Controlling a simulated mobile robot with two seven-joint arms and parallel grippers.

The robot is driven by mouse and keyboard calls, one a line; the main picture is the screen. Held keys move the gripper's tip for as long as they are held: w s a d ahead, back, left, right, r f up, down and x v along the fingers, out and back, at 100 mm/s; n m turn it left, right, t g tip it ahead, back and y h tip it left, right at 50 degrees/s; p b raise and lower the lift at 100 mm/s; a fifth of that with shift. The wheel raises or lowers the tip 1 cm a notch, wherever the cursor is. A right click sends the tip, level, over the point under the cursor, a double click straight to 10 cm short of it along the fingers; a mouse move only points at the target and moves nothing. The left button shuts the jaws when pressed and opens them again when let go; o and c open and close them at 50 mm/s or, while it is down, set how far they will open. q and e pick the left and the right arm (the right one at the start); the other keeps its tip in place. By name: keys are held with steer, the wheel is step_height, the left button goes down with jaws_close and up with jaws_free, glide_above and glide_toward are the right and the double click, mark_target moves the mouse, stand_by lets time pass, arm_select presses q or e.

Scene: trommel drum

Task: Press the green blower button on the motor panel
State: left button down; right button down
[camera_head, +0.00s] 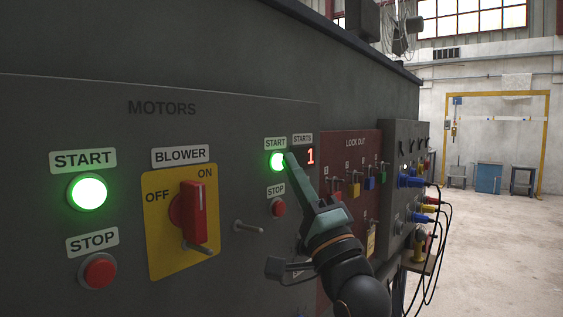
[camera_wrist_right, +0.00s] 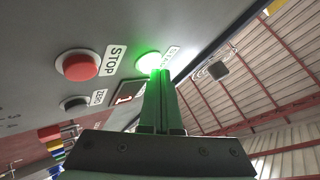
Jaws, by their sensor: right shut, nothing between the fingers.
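The motor panel (camera_head: 120,235) is grey and marked MOTORS. A lit green START button (camera_head: 277,162) right of the BLOWER switch is partly covered by my right gripper (camera_head: 289,158). My right gripper is shut and empty, its fingertips at that button, seemingly touching it. In the right wrist view the fingertips (camera_wrist_right: 160,76) overlap the glowing green button (camera_wrist_right: 149,62). Another lit green START button (camera_head: 88,192) is at the left. The red BLOWER switch (camera_head: 196,212) stands upright on its yellow plate (camera_head: 158,263). My left gripper is not in view.
Red STOP buttons sit below both START buttons, one at the left (camera_head: 98,271) and one near my gripper (camera_head: 278,208). A red counter (camera_head: 310,156) reads 1. Right of it are a lock-out board (camera_head: 340,145) with padlocks and a box with cables. Open floor lies at right.

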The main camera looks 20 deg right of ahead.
steer(key=shift+s+d, duration=0.3)
steer(key=shift+s, duration=0.3)
steer(key=shift+d, duration=0.1)
steer(key=s+d, duration=0.1)
steer(key=s, duration=0.1)
steer(key=s+d+p, duration=0.1)
steer(key=s, duration=0.1)
steer(key=shift+s+d, duration=0.15)
steer(key=shift+d, duration=0.05)
stand_by(0.6)
